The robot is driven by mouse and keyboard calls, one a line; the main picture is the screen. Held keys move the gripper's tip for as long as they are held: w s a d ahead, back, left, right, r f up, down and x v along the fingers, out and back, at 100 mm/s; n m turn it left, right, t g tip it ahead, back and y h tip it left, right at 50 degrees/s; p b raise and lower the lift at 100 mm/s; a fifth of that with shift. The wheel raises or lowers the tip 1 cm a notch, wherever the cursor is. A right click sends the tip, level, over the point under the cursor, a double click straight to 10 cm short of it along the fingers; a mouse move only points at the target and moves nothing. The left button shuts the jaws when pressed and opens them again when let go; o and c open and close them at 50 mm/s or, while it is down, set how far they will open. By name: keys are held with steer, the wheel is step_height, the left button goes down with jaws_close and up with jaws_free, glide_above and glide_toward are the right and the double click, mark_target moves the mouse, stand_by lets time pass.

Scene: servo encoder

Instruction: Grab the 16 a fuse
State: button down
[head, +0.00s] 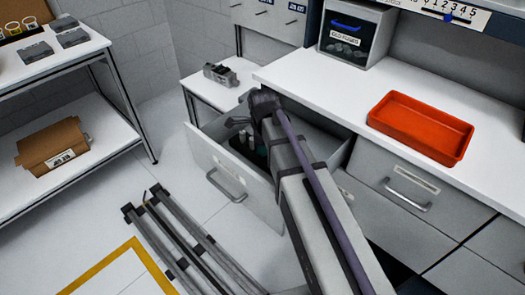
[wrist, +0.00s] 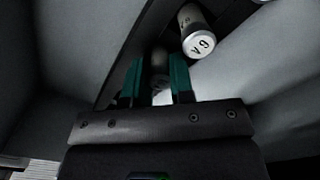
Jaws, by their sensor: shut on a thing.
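My gripper (wrist: 157,80) reaches down inside the open drawer (head: 228,172). Its two teal fingers are shut on a dark cylindrical fuse (wrist: 159,58) between them. The label of this fuse is hidden, so I cannot tell its rating. In the head view my gripper is low in the drawer and mostly hidden by my arm. Small pale fuse tops (head: 241,138) show beside it.
Drawer walls rise close around my gripper. On the white counter are a red tray (head: 420,128) and a grey bin labelled for old fuses (head: 355,35). A grey device (head: 220,75) sits on the small table behind the drawer. A cardboard box (head: 52,148) is on the left shelf.

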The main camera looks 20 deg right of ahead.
step_height(320, 180, up, 10)
steer(key=p, duration=1)
steer(key=shift+r, duration=0.2)
